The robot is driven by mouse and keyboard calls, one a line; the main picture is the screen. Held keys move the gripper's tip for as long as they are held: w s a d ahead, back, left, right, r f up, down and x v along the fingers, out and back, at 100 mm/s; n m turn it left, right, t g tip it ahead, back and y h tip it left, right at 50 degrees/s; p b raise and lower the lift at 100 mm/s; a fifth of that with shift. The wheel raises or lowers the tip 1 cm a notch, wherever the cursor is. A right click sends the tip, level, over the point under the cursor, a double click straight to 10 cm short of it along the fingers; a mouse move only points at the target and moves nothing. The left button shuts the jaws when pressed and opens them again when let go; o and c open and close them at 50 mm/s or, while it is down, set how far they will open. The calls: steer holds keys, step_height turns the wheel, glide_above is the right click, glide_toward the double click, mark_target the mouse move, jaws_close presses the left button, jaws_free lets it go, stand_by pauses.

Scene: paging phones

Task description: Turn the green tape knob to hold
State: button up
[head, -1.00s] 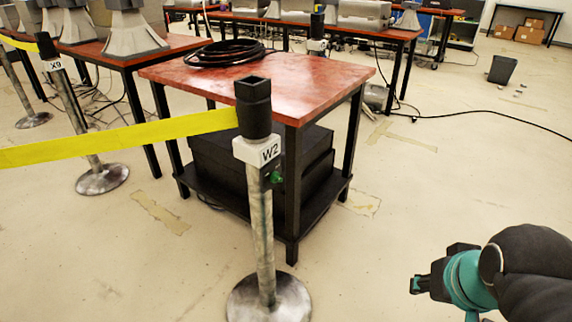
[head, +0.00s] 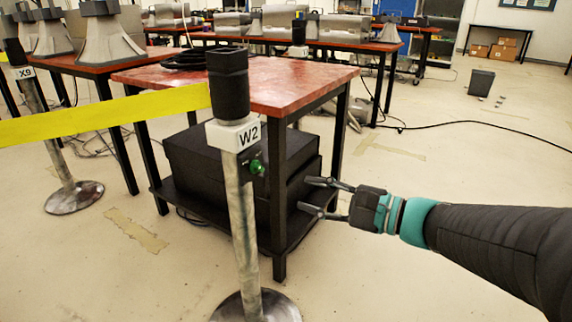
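The green knob (head: 258,168) sticks out from the right side of the post labelled W2 (head: 243,220), just below its white label block (head: 236,134). Its hold marking is too small to read. A yellow tape (head: 105,114) runs left from the black post head (head: 228,85). My gripper (head: 312,196) is open and empty, to the right of the knob and a little lower in the picture. Its two fingers point left toward the post, apart from the knob.
A red-topped table (head: 280,82) with black legs stands right behind the post. Black boxes (head: 205,155) fill its lower shelf. Another post, X9 (head: 38,105), stands at the left.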

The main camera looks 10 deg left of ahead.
mark_target(261, 169)
steer(key=shift+m+t, duration=0.5)
steer(key=x, duration=0.4)
steer(key=w+x, duration=0.1)
steer(key=x, duration=0.4)
steer(key=r+x, duration=0.1)
steer(key=x, duration=0.4)
steer(key=shift+w+d+b, duration=0.25)
steer(key=shift+b, duration=0.15)
jaws_close()
